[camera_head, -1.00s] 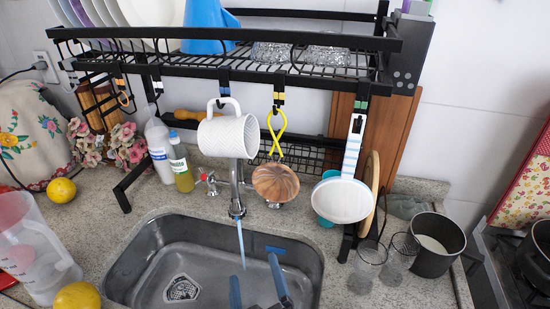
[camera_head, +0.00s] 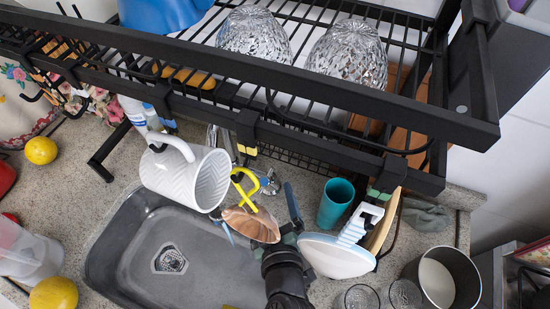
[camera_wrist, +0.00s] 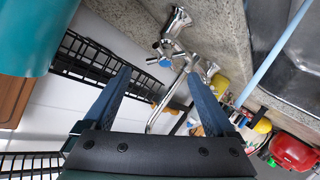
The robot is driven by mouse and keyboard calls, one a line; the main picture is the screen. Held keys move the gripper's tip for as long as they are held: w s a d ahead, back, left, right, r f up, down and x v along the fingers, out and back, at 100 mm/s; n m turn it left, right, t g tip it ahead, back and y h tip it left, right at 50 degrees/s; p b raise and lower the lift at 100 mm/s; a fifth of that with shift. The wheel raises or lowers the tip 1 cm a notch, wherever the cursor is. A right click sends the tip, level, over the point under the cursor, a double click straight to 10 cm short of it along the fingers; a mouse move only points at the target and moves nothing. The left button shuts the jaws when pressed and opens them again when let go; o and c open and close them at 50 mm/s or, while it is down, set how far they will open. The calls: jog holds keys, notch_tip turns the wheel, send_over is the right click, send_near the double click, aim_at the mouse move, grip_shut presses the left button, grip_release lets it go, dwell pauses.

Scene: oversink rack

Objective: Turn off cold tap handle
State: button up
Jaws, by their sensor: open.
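The cold tap handle (camera_wrist: 166,60) is a chrome cross with a blue centre on the chrome tap. In the wrist view it lies ahead of my gripper (camera_wrist: 160,85), between the lines of the two blue fingers and apart from them. My gripper is open and empty. In the head view the chrome handle (camera_head: 270,183) shows behind the hanging utensils, and a blue finger (camera_head: 292,203) of mine rises just right of it. The other finger is hard to make out there. A light blue water stream (camera_wrist: 272,54) crosses the wrist view.
The black rack (camera_head: 330,105) hangs over the sink (camera_head: 125,235). A white mug (camera_head: 190,175), brown ladle (camera_head: 250,224) and white pan (camera_head: 338,257) hang close around my gripper. A teal cup (camera_head: 335,203) stands right of the tap. Glasses and a dark pot (camera_head: 450,275) stand farther right.

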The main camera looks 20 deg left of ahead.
aim_at(268, 181)
jog(key=shift+p+x, duration=0.9)
jog(key=shift+x, duration=2.75)
jog(key=c, duration=1.3)
jog(key=shift+c, duration=0.2)
